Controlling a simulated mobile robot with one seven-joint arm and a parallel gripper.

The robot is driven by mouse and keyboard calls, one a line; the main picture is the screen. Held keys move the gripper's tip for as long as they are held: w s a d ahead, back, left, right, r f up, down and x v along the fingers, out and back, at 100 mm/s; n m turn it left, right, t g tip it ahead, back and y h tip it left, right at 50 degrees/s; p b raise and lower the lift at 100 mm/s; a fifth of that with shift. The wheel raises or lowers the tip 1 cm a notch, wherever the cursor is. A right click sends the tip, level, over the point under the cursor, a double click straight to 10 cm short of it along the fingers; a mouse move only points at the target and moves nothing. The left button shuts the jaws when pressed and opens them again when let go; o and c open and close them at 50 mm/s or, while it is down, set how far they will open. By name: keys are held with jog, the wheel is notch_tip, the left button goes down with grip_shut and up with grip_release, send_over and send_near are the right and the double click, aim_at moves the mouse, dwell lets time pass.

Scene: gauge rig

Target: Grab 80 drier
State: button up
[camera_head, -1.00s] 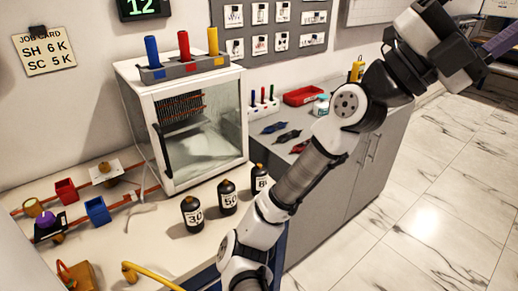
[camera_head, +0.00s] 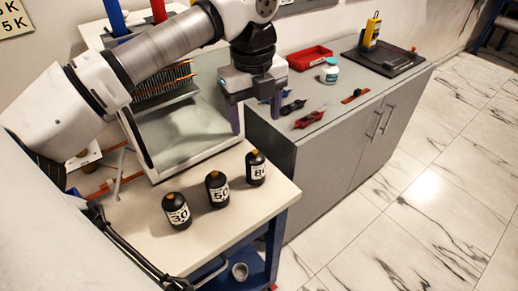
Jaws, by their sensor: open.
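The 80 drier (camera_head: 255,169) is a small black bottle with a white label and a yellowish top. It stands upright near the right edge of the cream bench, the rightmost of three alike bottles. The 50 bottle (camera_head: 217,190) and the 30 bottle (camera_head: 177,212) stand to its left. My gripper (camera_head: 256,120) points down above and a little behind the 80 drier in the picture, with its two fingers spread and nothing between them. It does not touch the bottle.
A glass-fronted white cabinet (camera_head: 145,150) stands behind the bottles. The grey counter (camera_head: 330,150) to the right holds dark and red clips (camera_head: 308,120), a white-and-teal jar (camera_head: 330,71) and a red tray (camera_head: 309,57). The cream bench (camera_head: 150,248) is bare in front of the bottles.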

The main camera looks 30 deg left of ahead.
aim_at(255, 151)
jog(key=f, duration=0.2)
jog(key=f+p, duration=0.1)
jog(key=f, duration=0.2)
jog(key=a+f, duration=0.1)
jog(key=f, duration=0.2)
jog(key=shift+w, duration=0.2)
jog(key=shift+w+d+f+p, duration=0.1)
jog(key=shift+f+p, duration=0.5)
jog(key=shift+f, duration=0.85)
jog(key=shift+w+d+f+p, duration=0.1)
jog(key=shift+f+p, duration=0.5)
jog(key=shift+f, duration=0.85)
jog(key=shift+a, duration=0.1)
jog(key=c, duration=1.2)
jog(key=shift+r, duration=0.1)
